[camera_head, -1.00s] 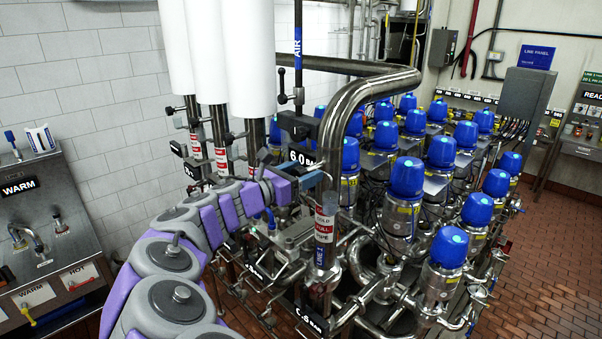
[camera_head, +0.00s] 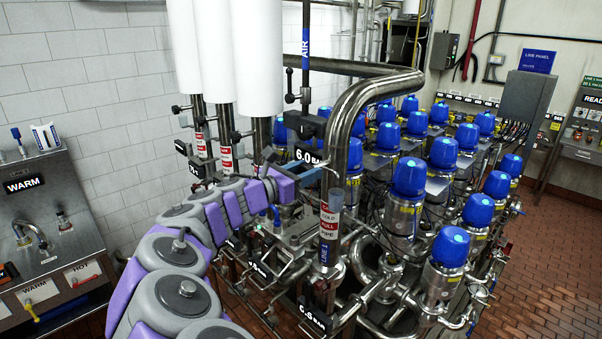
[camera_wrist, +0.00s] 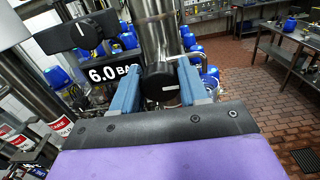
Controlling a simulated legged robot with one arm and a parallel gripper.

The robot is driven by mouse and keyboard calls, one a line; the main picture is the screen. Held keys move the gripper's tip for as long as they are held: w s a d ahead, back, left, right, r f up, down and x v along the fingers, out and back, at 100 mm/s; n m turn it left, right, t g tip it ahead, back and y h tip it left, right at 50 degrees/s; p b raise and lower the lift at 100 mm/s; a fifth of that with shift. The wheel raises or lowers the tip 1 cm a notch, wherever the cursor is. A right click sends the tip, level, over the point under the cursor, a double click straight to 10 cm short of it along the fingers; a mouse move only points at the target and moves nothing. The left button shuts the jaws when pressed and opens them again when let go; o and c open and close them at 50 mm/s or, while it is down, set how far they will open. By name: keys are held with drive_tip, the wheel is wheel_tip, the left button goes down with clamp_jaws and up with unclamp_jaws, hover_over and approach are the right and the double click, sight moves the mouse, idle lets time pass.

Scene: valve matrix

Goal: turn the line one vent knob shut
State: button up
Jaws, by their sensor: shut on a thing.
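A black round knob (camera_wrist: 160,85) sits on the front of a steel pipe (camera_wrist: 157,32) in the wrist view. The two blue fingers of my gripper (camera_wrist: 158,74) stand on either side of the knob, shut on it. In the head view my gripper (camera_head: 310,178) is at the upright bent pipe (camera_head: 338,128), just below a black 6.0 BAR display. The knob itself is hard to make out there. I cannot read a vent label or the knob's turn angle.
The 6.0 BAR display (camera_wrist: 112,74) and a black lever-like fitting (camera_wrist: 82,30) are close to the left finger. Several blue-capped valves (camera_head: 409,177) crowd the right side. A wash station (camera_head: 45,220) stands at the left. Open brick floor (camera_head: 548,250) lies at the right.

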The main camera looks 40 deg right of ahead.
drive_tip(key=shift+r, duration=0.1)
drive_tip(key=m+b, duration=0.2)
drive_tip(key=m, duration=0.2)
drive_tip(key=shift+d, duration=0.1)
drive_tip(key=m+b, duration=0.1)
drive_tip(key=m, duration=0.1)
drive_tip(key=m+b, duration=0.2)
drive_tip(key=shift+d+f+m, duration=0.1)
drive_tip(key=shift+f+m, duration=0.1)
drive_tip(key=shift+m, duration=0.2)
drive_tip(key=shift+c, duration=0.2)
drive_tip(key=m+b, duration=0.4)
drive_tip(key=shift+m, duration=0.3)
drive_tip(key=m+b, duration=0.3)
drive_tip(key=m, duration=0.1)
drive_tip(key=shift+s+f+b, duration=0.1)
drive_tip(key=shift+b, duration=0.25)
drive_tip(key=shift+d+f+m, duration=0.1)
drive_tip(key=shift+m, duration=0.2)
drive_tip(key=o, duration=1.1)
drive_tip(key=shift+c, duration=0.2)
